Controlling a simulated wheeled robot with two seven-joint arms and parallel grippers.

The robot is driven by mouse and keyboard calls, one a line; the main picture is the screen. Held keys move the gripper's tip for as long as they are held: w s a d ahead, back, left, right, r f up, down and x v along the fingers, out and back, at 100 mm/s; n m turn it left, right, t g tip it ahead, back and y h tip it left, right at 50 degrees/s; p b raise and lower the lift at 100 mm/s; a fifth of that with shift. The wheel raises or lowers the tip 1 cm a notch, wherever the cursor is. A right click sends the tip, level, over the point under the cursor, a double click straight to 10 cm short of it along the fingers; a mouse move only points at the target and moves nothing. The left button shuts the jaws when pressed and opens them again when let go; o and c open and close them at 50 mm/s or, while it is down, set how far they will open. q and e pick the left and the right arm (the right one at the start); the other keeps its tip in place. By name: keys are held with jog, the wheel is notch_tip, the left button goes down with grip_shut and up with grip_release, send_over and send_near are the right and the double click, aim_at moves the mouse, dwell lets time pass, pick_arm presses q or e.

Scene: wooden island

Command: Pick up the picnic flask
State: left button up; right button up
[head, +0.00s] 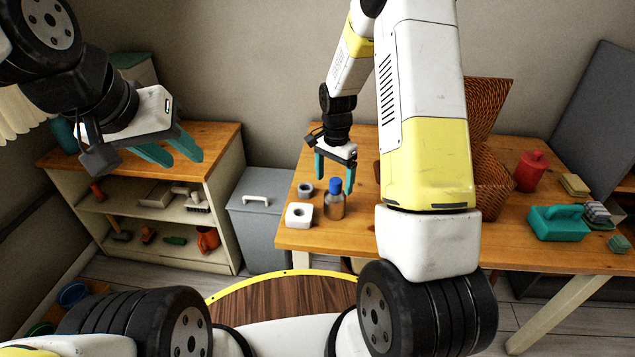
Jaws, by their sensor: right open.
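A small bottle with a blue cap and a brownish-grey body, which looks like the picnic flask (335,206), stands upright near the left end of the wooden table. My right gripper (335,186) points down with its teal fingers apart. In the picture the blue cap shows between the fingertips, with the body below them. I cannot tell whether the fingers are around the flask or just behind it, and no grip shows. My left gripper (184,160) is open and empty, in front of the shelf unit at the left.
A white block with a hole (299,215) and a grey ring-shaped item (306,190) lie left of the flask. A woven orange object (492,180), a red canister (529,171) and a teal caddy (558,223) are further right on the table (420,246). A grey bin (262,225) stands left of it.

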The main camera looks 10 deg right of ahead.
aim_at(335, 194)
jog(key=f, duration=0.6)
jog(key=shift+d+f, duration=0.2)
jog(key=shift+d, duration=0.05)
jog(key=shift+c, duration=0.2)
grip_shut()
